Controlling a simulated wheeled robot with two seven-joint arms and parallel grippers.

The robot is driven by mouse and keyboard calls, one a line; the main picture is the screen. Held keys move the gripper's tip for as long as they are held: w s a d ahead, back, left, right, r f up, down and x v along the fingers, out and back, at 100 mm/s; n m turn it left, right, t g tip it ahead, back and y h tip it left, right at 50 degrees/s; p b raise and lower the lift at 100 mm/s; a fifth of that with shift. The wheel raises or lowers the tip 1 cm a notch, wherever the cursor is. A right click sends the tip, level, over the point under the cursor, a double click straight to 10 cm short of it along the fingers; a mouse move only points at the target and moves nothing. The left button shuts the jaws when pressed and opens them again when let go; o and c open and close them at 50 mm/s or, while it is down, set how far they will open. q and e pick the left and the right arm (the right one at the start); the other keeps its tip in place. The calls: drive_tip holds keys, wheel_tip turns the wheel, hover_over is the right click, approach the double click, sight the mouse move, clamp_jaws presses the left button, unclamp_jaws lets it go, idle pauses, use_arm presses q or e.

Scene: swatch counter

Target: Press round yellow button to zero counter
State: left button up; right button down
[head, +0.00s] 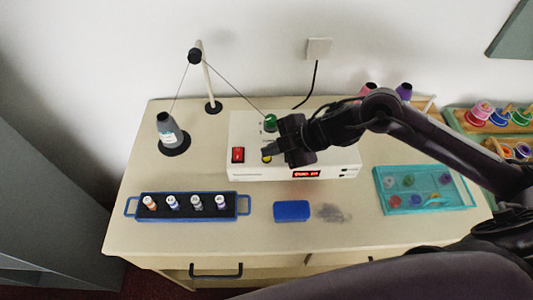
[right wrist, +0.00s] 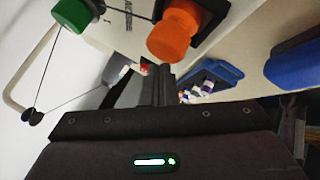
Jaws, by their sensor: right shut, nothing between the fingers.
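The white counter box (head: 245,172) stands on the table, with a lit red display (head: 306,174) on its front. The round yellow button (head: 267,159) is on its top, partly covered by my right gripper in the head view. I cannot make it out in the right wrist view. My right gripper (head: 268,151) is shut and empty, fingertips right over or at the button. Whether they touch it I cannot tell. The shut fingers (right wrist: 157,72) also show in the right wrist view. My left gripper is not in view.
A red switch (head: 238,155) is left of the button and a green spool (head: 270,122) behind it. An orange part (right wrist: 175,30) stands close to my fingers. A blue rack (head: 183,207), blue block (head: 291,211) and teal tray (head: 421,188) lie around the box.

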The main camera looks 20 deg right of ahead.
drive_tip(key=shift+r, duration=0.4)
drive_tip(key=shift+r+p, duration=0.1)
drive_tip(key=shift+p, duration=0.2)
wheel_tip(320, 180, up, 5)
drive_tip(key=p, duration=0.4)
drive_tip(key=shift+p, duration=0.35)
